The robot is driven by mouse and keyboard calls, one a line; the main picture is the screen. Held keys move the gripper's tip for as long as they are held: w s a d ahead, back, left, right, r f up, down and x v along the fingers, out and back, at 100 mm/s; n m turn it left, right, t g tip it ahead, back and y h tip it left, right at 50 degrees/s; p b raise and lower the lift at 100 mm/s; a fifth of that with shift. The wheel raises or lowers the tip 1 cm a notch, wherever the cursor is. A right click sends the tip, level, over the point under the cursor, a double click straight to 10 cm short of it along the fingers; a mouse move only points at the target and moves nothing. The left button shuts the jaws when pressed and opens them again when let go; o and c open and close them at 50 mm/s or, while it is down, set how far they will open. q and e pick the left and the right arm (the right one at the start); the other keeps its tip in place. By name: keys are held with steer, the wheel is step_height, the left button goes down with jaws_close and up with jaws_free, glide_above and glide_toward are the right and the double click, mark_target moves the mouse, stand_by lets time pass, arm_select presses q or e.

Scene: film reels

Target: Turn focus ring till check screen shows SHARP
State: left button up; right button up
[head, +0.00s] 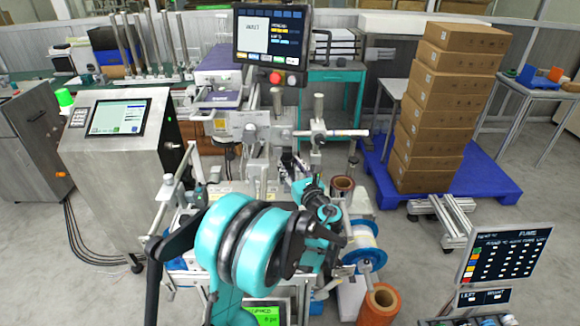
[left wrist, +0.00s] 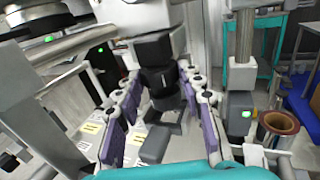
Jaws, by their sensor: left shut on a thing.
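In the left wrist view, the two purple-padded fingers of my left gripper (left wrist: 160,82) stand on either side of a dark, stepped cylindrical part (left wrist: 155,50), which looks like the lens with the focus ring. The gripper is shut on it. In the head view my left gripper (head: 291,168) reaches into the machine beyond my teal arm. The ring is too small and covered to make out there. A monitor (head: 268,45) above the machine shows a pale panel with a word like WAIT. A green screen (head: 266,314) at the bottom is partly hidden; its wording is unclear. My right gripper is not in view.
A steel console (head: 125,165) with a screen stands at the left. Stacked cartons (head: 450,100) sit on a blue pallet (head: 500,172) at the right. An orange-brown roll (head: 380,303) and a white-and-blue reel (head: 360,240) stand close right of my arm.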

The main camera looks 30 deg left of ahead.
arm_select(q)
steer(key=o, duration=1.2)
steer(key=shift+c, duration=0.2)
steer(key=v, duration=1.2)
steer(key=shift+s, duration=0.1)
